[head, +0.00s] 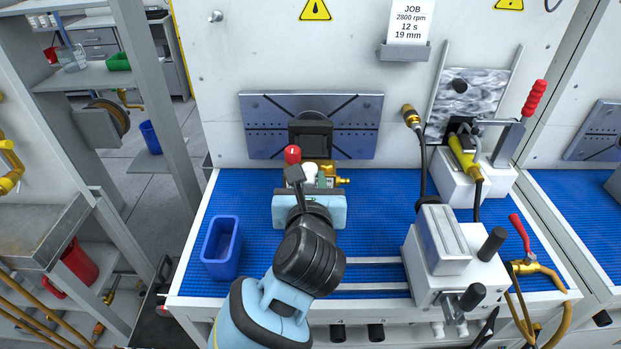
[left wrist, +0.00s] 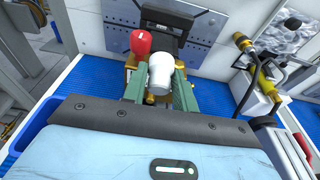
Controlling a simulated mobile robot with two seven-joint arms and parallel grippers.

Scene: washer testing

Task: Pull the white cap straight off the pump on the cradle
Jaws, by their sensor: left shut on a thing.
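The white cap (left wrist: 160,75) sits between the green fingers of my left gripper (left wrist: 160,92) in the left wrist view, and the gripper is shut on it. In the head view the cap (head: 310,174) shows just beyond the left gripper (head: 310,184). The brass-coloured pump (head: 335,180) is on the cradle, mostly hidden behind my gripper and wrist. In the left wrist view brass parts of the pump (left wrist: 131,76) show beside and below the cap. I cannot tell whether the cap still touches the pump. My right gripper is not in view.
A red knob (head: 292,155) stands close left of the cap. A blue bin (head: 222,248) is at the left on the blue mat. A grey-white fixture box (head: 455,255) with black knobs stands at the right. A drilled steel plate (head: 360,127) is behind.

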